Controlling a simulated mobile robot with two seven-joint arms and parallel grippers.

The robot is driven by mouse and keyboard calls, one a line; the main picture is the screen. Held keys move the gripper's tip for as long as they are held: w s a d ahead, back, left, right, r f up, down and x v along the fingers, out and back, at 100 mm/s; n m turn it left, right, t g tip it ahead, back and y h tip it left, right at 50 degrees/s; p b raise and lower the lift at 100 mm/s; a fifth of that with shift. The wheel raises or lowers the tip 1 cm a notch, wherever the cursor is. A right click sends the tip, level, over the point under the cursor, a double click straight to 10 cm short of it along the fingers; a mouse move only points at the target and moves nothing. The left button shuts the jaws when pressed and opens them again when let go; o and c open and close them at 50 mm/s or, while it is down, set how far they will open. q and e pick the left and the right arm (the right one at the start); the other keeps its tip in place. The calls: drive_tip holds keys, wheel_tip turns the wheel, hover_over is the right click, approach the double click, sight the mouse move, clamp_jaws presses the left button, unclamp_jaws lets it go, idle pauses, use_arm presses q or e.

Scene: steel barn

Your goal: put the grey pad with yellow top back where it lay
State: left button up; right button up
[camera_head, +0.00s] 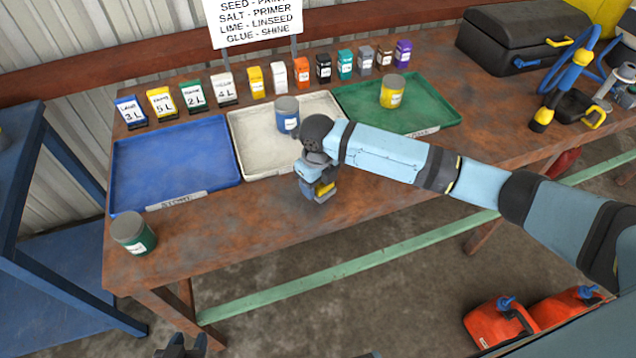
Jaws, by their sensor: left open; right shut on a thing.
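My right gripper (319,192) is low over the front part of the rusty brown bench (270,215), in front of the white tray (258,158). It is shut on the grey pad with yellow top (325,189); only a bit of yellow shows, and the fingers and wrist hide most of the pad. I cannot tell whether the pad touches the bench. My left gripper (182,345) shows only partly at the bottom edge, dark, open and apart from the bench.
A blue tray (175,165) and a green tray (432,112) flank the white one. Small containers line the back. A black toolbox (510,38) stands right.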

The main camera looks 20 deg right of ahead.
drive_tip(key=shift+f, duration=0.3)
drive_tip(key=shift+f, duration=0.2)
drive_tip(key=o, duration=0.9)
drive_tip(key=shift+r, duration=0.1)
wheel_tip(320, 180, up, 12)
drive_tip(key=shift+r, duration=0.1)
